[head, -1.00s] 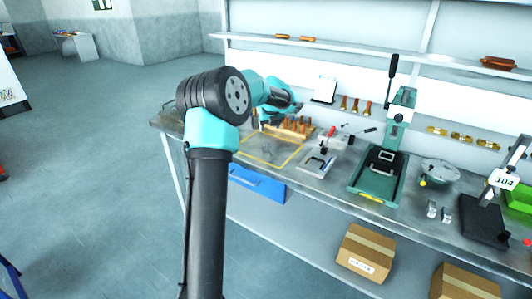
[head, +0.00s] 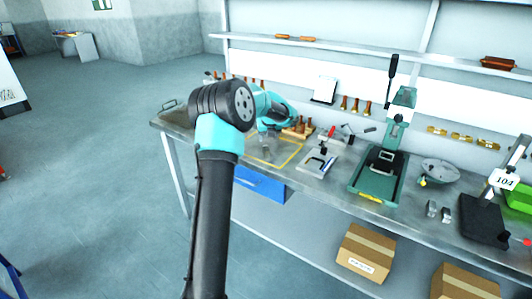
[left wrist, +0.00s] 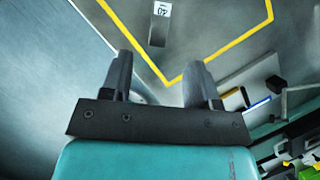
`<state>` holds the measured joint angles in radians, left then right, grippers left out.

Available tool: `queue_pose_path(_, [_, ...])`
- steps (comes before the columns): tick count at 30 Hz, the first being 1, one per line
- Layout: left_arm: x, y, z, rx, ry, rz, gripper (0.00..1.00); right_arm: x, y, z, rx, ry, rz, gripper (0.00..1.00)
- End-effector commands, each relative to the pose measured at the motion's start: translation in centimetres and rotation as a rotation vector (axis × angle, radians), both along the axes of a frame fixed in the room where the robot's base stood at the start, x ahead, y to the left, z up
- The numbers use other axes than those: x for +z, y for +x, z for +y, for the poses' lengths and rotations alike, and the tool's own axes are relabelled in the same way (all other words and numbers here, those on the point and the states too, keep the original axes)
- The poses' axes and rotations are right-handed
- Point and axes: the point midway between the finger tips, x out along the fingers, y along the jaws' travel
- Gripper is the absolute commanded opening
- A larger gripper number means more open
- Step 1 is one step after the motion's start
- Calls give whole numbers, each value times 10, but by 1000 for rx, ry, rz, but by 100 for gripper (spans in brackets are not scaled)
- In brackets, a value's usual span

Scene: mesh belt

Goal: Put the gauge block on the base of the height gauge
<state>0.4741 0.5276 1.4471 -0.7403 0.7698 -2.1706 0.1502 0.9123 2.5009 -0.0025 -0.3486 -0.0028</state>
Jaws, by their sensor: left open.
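The gauge block (left wrist: 158,30), a small grey block with a white label reading 40, lies inside the yellow outline in the left wrist view. It is ahead of my left gripper's fingertips and apart from them. My left gripper (left wrist: 160,62) is open and empty, pointing down over the outlined area. In the head view my left gripper (head: 265,143) shows small and largely hides the block. The height gauge (head: 494,190), with a 104 display and a black base (head: 482,222), stands at the bench's right end. My right gripper is not in view.
Two small metal blocks (head: 438,211) stand left of the height gauge base. A round dish (head: 440,172) and a green press (head: 378,178) stand farther left. A rack with wooden-handled tools (head: 298,128) is behind the yellow outline (head: 290,160). A blue drawer (head: 258,184) hangs below.

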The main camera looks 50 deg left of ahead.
Motion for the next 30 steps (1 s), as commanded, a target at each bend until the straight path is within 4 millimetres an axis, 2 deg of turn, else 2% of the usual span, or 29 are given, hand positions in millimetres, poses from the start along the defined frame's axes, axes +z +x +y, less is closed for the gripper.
queue_pose_path(3, [-20, 4, 7, 1, -1, 3, 55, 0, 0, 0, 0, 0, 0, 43])
queue_pose_path(9, [-45, 9, 16, 2, -1, 1, 55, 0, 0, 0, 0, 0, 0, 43])
queue_pose_path(23, [-52, 11, 18, 1, 0, 0, 55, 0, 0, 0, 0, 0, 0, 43])
queue_pose_path(30, [-77, 15, 26, 0, 0, 1, 55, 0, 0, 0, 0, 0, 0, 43])
